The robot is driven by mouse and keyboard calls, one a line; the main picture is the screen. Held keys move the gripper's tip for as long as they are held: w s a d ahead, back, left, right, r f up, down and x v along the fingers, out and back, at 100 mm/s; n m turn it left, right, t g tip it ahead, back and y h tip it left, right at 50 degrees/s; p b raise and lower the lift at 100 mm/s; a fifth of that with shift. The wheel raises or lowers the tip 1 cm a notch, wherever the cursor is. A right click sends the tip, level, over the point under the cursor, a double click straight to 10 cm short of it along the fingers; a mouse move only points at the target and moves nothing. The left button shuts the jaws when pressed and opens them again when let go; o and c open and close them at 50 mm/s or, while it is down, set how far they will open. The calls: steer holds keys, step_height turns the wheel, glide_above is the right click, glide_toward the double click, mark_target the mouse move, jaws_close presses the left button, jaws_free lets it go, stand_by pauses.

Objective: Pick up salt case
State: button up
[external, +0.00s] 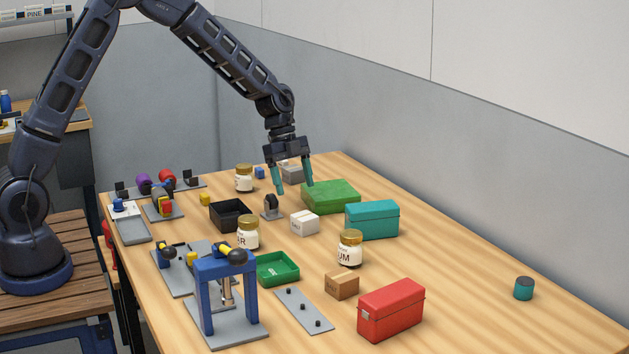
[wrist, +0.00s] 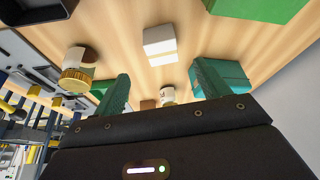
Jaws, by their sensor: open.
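The salt case looks to be the small white box (external: 304,223) with dark print, too small to read surely. It stands on the wooden table (external: 450,270) between the black tray and the teal case. It also shows as a white box in the wrist view (wrist: 158,40), beyond and roughly between the fingertips. My gripper (external: 295,187) has its teal fingers apart and pointing down, empty, above the table and apart from the white box. Both fingers also show in the wrist view (wrist: 160,80).
Near the white box are a green box (external: 330,196), a teal case (external: 372,220), a black tray (external: 228,215), a small grey stand (external: 271,208) and gold-lidded jars (external: 247,235) (external: 349,249). A red case (external: 391,310) and blue press frame (external: 227,295) stand in front. The table's right side is mostly clear.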

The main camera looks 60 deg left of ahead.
mark_target(304, 215)
steer(key=x, duration=1)
steer(key=shift+w+d, duration=0.1)
steer(key=shift+w, duration=0.05)
steer(key=shift+r, duration=0.1)
steer(key=c, duration=1.1)
